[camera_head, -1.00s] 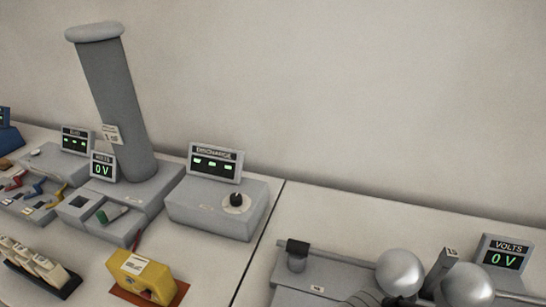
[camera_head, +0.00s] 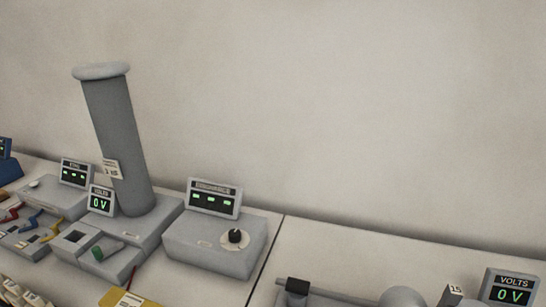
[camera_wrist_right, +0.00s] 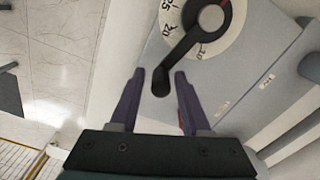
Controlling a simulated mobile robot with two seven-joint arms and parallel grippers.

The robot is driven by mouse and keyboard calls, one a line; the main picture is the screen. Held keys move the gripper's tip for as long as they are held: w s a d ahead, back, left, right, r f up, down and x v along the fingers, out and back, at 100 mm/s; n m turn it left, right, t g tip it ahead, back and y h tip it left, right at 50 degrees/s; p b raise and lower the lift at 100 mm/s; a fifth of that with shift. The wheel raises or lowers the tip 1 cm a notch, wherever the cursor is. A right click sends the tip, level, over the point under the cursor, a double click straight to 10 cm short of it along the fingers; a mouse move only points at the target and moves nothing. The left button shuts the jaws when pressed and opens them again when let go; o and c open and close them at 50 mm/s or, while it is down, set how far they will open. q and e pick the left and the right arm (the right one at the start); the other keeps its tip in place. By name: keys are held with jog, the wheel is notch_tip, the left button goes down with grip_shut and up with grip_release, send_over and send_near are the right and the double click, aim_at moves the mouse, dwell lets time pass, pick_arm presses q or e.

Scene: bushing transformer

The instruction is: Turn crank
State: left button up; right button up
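A black crank (camera_wrist_right: 184,47) shows at the top of the right wrist view. Its round hub (camera_wrist_right: 209,17) sits on a white numbered dial (camera_wrist_right: 230,38) on a grey housing. The crank's rounded handle end points down toward my right gripper (camera_wrist_right: 159,74). That gripper is open, with one dark purple finger on each side of the handle end. I see gaps at both sides, and I cannot tell how deep the handle sits between the fingers. The crank is not visible in the head view. My left gripper is in neither view.
In the head view a tall grey column (camera_head: 117,145) stands on a grey unit at the left. A box with a black knob (camera_head: 235,236) is beside it. A VOLTS display (camera_head: 510,290) reads 0 V at the lower right. Tiled floor (camera_wrist_right: 62,40) shows in the wrist view.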

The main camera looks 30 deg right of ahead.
jog(key=shift+o, duration=0.5)
jog(key=shift+r, duration=0.1)
notch_tip(320, 180, up, 8)
jog(key=p, duration=0.6)
jog(key=shift+r, duration=0.2)
jog(key=shift+r+p, duration=0.55)
jog(key=shift+r, duration=0.15)
